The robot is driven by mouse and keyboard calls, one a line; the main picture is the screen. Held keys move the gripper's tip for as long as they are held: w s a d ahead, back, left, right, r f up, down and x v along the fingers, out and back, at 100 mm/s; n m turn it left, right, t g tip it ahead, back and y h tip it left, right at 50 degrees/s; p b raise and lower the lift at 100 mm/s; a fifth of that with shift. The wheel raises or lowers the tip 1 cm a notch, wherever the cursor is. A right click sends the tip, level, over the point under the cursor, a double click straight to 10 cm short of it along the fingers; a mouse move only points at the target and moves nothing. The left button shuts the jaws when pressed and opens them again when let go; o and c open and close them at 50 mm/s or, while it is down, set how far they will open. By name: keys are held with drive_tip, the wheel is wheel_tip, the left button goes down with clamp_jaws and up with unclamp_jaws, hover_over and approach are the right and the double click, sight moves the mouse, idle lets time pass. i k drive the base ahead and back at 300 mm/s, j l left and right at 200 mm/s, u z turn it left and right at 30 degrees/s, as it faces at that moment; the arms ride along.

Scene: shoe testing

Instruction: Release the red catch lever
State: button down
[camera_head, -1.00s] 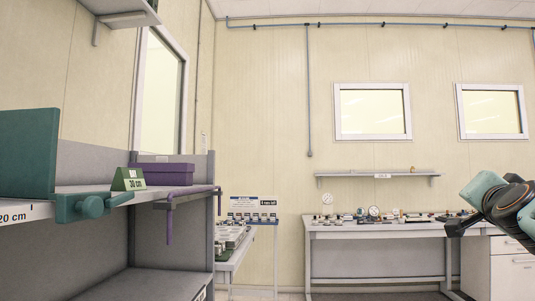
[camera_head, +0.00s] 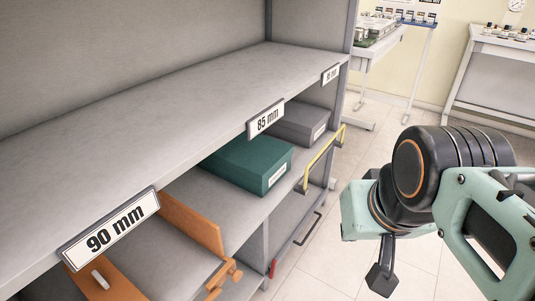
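A small red part (camera_head: 272,268), which looks like the red catch lever, sits low on the front upright of the shelf unit, near the bottom centre of the head view. It is small, and its exact shape and position are hard to tell. My arm is at the right of the view. My gripper (camera_head: 382,278) appears as a dark finger-like end hanging below the teal wrist, right of the red part and apart from it. Only part of it shows, and I cannot tell its opening. I see nothing held in it.
The grey shelf (camera_head: 150,120) is bare on top. Below it are a teal box (camera_head: 248,163), a grey box (camera_head: 300,124), a yellow bar (camera_head: 323,158), a dark handle (camera_head: 308,229) and an orange divider (camera_head: 193,222). The tiled floor (camera_head: 325,265) in front is clear.

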sight(271, 274)
drive_tip(key=i+l+u, duration=0.15)
drive_tip(key=u, duration=0.3)
drive_tip(key=i+l+u, duration=0.1)
drive_tip(key=l+u, duration=0.2)
drive_tip(key=u, duration=0.15)
drive_tip(key=l+u, duration=0.2)
drive_tip(key=l, duration=0.15)
drive_tip(key=i+l+u, duration=0.2)
drive_tip(key=l, duration=0.2)
drive_tip(key=l+u, duration=0.15)
drive_tip(key=l, duration=0.65)
